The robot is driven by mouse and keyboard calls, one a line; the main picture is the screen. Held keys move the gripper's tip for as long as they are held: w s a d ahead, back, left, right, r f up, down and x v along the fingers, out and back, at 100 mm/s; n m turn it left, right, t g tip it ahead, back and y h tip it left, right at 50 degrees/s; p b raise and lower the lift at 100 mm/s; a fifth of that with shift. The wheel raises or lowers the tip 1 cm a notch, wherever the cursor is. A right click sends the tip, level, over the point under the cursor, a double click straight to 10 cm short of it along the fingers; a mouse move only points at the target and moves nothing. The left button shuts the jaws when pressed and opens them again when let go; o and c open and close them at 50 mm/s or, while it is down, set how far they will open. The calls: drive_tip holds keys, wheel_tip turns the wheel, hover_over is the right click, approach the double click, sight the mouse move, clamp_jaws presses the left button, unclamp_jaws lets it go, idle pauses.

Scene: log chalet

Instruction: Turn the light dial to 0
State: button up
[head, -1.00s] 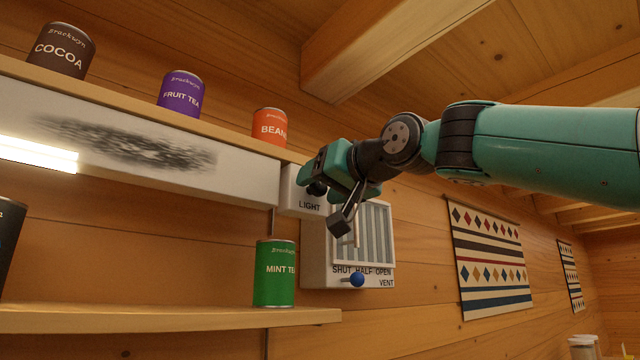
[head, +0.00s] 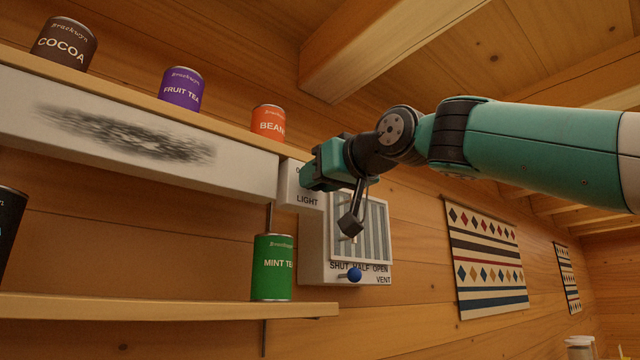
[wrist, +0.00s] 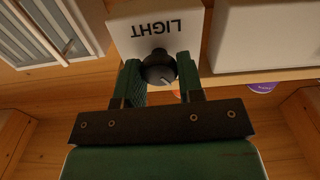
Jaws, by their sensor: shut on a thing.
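The light dial (wrist: 158,70) is a dark round knob with a pale mark, on a white box labelled LIGHT (head: 305,200). The label appears upside down in the wrist view (wrist: 150,30). My gripper (wrist: 160,80) is shut on the dial, one finger on each side of it. In the head view my gripper (head: 310,178) covers the dial and most of the box's scale, so I cannot read the setting. The long white lamp housing (head: 235,168) at the left shows no lit strip.
A vent box (head: 312,272) with a grille and blue knob (head: 354,274) is just below right. Tins stand on the shelf above, including the orange one (head: 268,122); a green mint tea tin (head: 272,268) stands on the lower shelf (head: 180,308).

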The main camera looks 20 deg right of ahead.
drive_tip(key=shift+n+b, duration=0.35)
drive_tip(key=shift+n, duration=0.75)
drive_tip(key=o, duration=0.9)
